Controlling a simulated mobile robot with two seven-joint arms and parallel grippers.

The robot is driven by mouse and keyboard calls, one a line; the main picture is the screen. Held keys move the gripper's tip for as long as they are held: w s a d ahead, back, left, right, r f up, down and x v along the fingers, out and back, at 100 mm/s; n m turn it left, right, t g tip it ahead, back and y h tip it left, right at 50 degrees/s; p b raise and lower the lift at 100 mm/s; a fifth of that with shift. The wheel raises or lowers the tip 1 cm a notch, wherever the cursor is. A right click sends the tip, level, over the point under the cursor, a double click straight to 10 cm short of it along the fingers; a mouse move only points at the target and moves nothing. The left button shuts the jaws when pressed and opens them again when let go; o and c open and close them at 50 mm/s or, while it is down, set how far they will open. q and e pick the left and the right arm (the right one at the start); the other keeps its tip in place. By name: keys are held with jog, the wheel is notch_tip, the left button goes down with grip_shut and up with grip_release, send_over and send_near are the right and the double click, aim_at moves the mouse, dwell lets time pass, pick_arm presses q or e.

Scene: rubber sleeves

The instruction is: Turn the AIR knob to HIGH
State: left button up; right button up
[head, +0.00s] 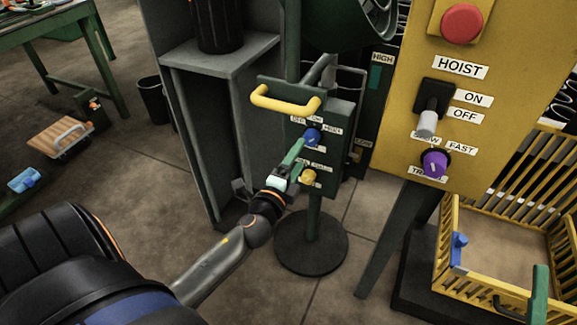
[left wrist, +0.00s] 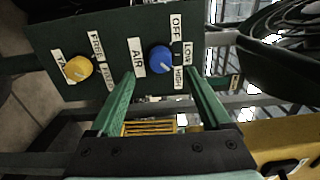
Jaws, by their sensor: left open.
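The blue AIR knob (head: 312,137) sits on the front of a dark green control box on a stand. In the left wrist view the knob (left wrist: 160,60) has labels OFF, LOW and HIGH along its right side. A pale mark on it points to the lower right, toward the HIGH label (left wrist: 178,78). My left gripper (head: 296,160) is open in front of the box. In the left wrist view its green fingers (left wrist: 160,76) lie to either side of the knob, with visible gaps. My right gripper is not visible.
A yellow knob (head: 308,177) is below the blue one, close to my gripper. A yellow handle (head: 285,100) juts out above. A yellow HOIST panel (head: 480,110) with red button, lever and purple knob stands right. A yellow crate (head: 465,285) is lower right.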

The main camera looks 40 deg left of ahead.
pick_arm(q)
jog(key=v, duration=0.5)
jog(key=shift+s, duration=0.2)
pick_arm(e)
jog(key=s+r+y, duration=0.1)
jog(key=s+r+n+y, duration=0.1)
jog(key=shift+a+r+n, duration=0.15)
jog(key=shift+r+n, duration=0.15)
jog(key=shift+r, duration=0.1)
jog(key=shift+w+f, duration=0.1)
